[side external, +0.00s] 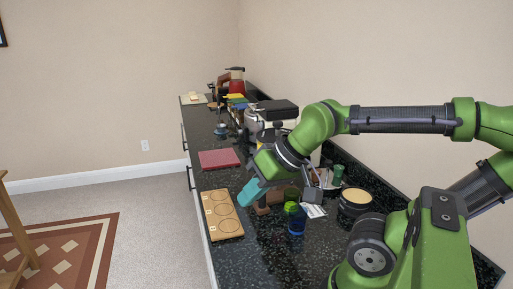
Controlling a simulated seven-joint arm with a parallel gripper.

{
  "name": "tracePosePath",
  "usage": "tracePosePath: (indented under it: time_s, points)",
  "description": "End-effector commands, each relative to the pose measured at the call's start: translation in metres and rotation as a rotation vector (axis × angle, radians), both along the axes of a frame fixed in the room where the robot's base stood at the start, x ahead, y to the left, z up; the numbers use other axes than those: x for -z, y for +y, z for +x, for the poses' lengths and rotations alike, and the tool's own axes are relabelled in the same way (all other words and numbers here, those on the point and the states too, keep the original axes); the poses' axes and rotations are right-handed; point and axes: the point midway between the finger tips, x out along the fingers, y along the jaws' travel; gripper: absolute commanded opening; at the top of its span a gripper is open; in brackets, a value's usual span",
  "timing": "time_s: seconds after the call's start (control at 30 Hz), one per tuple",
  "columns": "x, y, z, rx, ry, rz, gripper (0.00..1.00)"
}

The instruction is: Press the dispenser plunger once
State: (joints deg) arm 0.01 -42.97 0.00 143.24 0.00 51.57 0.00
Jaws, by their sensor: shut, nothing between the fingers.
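A small blue bottle-like object (297,226) stands on the dark counter (275,262), and it may be the dispenser. Its top is not clear, so I cannot make out a plunger. A bright green piece (291,207) shows just above and left of it. My gripper (313,194) is shut and empty, slightly above and right of the blue object in the picture. I cannot tell whether it touches anything. My wrist hides part of the counter behind.
A wooden board with round recesses (222,215) lies at the counter's front edge. A red mat (219,159) lies farther back. A tan-topped round container (356,197) stands to the right. Crowded bar items, including a black-topped machine (276,106), fill the back.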

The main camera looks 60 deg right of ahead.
Motion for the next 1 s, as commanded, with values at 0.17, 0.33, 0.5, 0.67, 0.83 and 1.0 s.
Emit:
tracePosePath:
  time_s: [0.17,0.33,0.5,0.67,0.83,1.0]
  points:
    - [0.0,0.0,0.0,0.0,0.0,0.0,0.0]
    - [0.0,0.0,0.0,0.0,0.0,0.0,0.0]
    - [0.0,0.0,0.0,0.0,0.0,0.0,0.0]
    - [0.0,0.0,0.0,0.0,0.0,0.0,0.0]
    - [0.0,0.0,0.0,0.0,0.0,0.0,0.0]
    - [0.0053,-0.0073,0.0021,0.03,0.023,0.004,0.0]
